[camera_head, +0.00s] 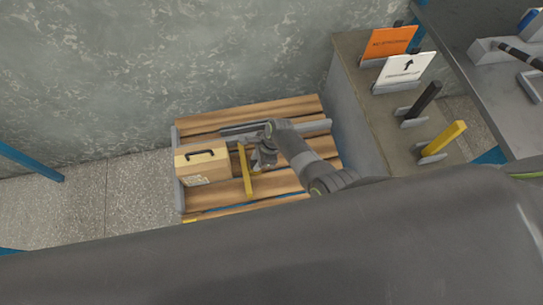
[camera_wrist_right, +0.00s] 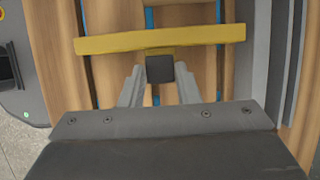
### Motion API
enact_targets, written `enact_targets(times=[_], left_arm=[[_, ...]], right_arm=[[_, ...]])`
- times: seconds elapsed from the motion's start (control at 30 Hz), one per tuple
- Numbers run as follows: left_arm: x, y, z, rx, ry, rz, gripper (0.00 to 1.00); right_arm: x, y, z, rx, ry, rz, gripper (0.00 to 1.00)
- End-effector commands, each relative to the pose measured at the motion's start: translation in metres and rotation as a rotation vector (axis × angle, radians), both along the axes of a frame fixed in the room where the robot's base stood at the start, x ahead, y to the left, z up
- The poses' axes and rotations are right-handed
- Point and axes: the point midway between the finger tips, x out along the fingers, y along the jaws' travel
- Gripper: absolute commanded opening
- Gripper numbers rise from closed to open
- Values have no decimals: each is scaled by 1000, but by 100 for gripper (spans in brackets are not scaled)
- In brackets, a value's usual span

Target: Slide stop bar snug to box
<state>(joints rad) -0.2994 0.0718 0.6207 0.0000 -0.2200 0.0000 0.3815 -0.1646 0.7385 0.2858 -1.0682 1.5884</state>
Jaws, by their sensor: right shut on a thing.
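A light wooden box (camera_head: 203,165) with a dark handle on top stands at the left end of the slatted wooden deck. The yellow stop bar (camera_head: 246,170) lies across the slats to its right, with a narrow gap between them. My right gripper (camera_head: 264,158) comes in from the right and is beside the bar. In the right wrist view, its two fingers (camera_wrist_right: 160,78) are closed on the dark block at the middle of the yellow bar (camera_wrist_right: 110,43). The box does not show clearly in that view. My left gripper is not in view.
A grey rail (camera_head: 307,128) runs along the back of the slatted deck (camera_head: 290,108). A grey cabinet (camera_head: 352,105) to the right carries an orange sign (camera_head: 389,42), a white sign (camera_head: 404,70), a black bar (camera_head: 422,99) and another yellow bar (camera_head: 443,138).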

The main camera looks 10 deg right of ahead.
Motion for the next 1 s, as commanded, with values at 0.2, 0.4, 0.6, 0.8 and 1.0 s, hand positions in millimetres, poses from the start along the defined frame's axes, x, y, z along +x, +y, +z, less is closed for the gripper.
enact_targets(times=[0.2,0.4,0.6,0.8,1.0], left_arm=[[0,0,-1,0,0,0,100],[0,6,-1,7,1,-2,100],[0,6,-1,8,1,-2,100],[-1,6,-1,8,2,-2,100],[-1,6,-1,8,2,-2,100]], right_arm=[[-1,21,0,5,2,0,0],[-1,24,0,4,3,-1,0],[-1,23,0,4,3,-1,0],[-1,23,0,4,2,-1,51],[0,22,0,3,0,-1,51]])
